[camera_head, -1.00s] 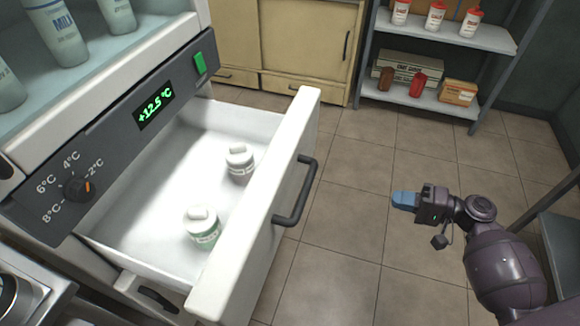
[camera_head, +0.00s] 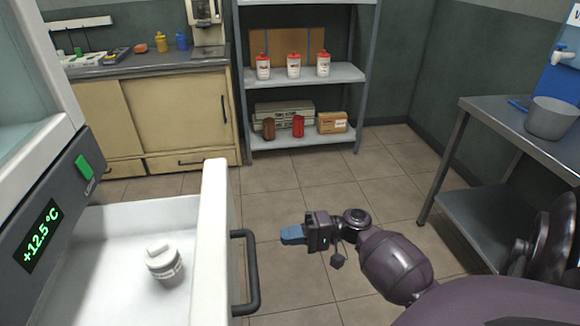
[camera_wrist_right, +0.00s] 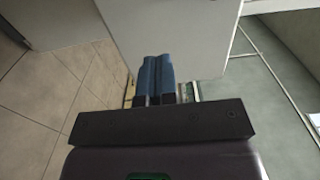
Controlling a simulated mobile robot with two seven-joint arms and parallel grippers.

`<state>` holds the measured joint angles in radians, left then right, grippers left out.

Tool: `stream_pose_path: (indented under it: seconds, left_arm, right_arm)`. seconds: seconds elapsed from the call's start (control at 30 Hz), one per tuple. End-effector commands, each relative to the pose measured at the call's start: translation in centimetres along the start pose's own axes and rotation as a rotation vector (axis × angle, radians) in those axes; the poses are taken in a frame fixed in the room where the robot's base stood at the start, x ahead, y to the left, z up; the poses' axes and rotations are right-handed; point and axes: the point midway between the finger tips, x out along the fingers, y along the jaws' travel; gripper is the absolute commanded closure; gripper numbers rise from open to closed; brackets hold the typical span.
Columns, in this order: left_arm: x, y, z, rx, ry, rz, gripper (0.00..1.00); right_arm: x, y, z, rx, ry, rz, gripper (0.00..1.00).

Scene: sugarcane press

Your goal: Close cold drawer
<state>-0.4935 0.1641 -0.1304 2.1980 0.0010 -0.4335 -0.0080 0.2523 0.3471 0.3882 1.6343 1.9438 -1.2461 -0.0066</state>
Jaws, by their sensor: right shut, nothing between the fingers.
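The cold drawer (camera_head: 214,240) is pulled out at the lower left of the head view, its white front facing right with a dark bar handle (camera_head: 246,272). A white jar with a lid (camera_head: 164,262) stands inside it. My right gripper (camera_head: 292,235) is to the right of the drawer front, apart from it in the head view, with its blue fingers pointing left. In the right wrist view its fingers (camera_wrist_right: 156,78) are together and empty, with a pale flat surface beyond them. My left gripper is out of view.
The fridge panel (camera_head: 42,232) reads +12.5 °C. A metal shelf (camera_head: 306,75) with bottles and boxes stands at the back. A side table (camera_head: 520,135) with a grey pot (camera_head: 552,118) is at the right. The tiled floor between is clear.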

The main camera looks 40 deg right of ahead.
Motion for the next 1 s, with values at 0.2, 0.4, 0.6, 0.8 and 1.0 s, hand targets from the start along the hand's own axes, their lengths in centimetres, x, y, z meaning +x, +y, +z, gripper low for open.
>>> stream_pose_path:
  seconds: [0.2,0.4,0.6,0.8,1.0]
  left_arm:
    - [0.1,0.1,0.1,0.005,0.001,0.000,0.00]
    - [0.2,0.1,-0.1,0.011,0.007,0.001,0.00]
    - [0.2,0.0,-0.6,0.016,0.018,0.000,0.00]
    - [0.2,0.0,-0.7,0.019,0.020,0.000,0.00]
    - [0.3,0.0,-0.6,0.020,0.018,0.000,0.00]
  right_arm:
    - [4.0,0.0,0.1,0.001,-0.002,-0.003,1.00]
    - [7.3,0.1,0.1,0.002,0.000,-0.001,1.00]
    - [9.5,0.1,0.0,0.002,0.000,0.000,1.00]
    - [10.3,0.0,0.0,0.002,0.000,0.000,1.00]
    - [10.4,0.0,0.0,0.001,0.000,0.000,1.00]
